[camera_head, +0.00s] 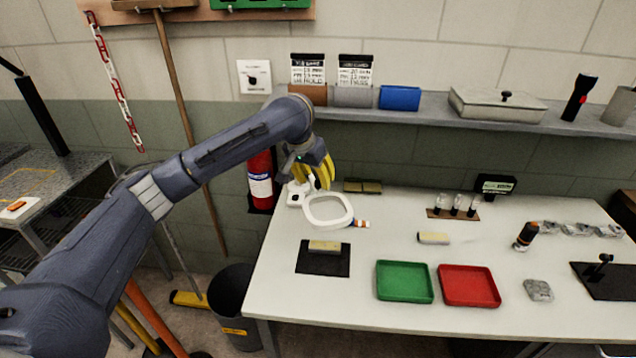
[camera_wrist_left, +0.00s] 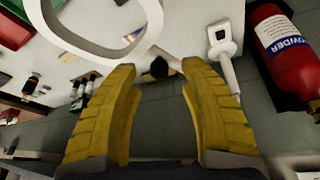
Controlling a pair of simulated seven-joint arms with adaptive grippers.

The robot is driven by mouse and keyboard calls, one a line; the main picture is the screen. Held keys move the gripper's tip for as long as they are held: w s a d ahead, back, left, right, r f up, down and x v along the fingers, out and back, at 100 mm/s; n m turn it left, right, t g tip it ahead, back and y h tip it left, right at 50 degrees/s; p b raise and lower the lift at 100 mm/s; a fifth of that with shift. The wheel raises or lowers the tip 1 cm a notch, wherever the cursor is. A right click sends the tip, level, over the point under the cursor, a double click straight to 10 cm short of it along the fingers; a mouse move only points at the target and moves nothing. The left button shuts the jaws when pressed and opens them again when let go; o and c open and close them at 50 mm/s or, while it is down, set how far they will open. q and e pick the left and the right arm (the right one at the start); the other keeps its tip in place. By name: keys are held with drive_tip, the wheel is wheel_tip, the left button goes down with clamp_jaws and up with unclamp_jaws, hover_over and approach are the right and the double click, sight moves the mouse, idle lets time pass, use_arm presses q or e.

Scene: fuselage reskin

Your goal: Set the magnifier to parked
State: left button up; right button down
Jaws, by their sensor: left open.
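The white magnifier has an open ring (camera_head: 325,226) over the back left of the table and a white base (camera_head: 296,195) beside it. In the left wrist view, the ring (camera_wrist_left: 95,50) is at the top left, and a white stalk-like part (camera_wrist_left: 222,42) is at the upper right. My left gripper (camera_head: 323,183) has yellow fingers and is above and behind the ring, close to the base. Its fingers are apart (camera_wrist_left: 160,70) with nothing held between them. A small dark thing shows beyond the fingertips. My right gripper is not in view.
A red fire extinguisher (camera_head: 261,182) hangs left of the table. The wall shelf (camera_head: 430,110) is behind my gripper. A striped marker (camera_head: 361,224) lies by the ring. A black mat (camera_head: 312,265), green tray (camera_head: 404,299) and red tray (camera_head: 469,303) are nearer the front.

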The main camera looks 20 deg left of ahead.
use_arm(q)
drive_tip(key=shift+x, duration=1.25)
clamp_jaws()
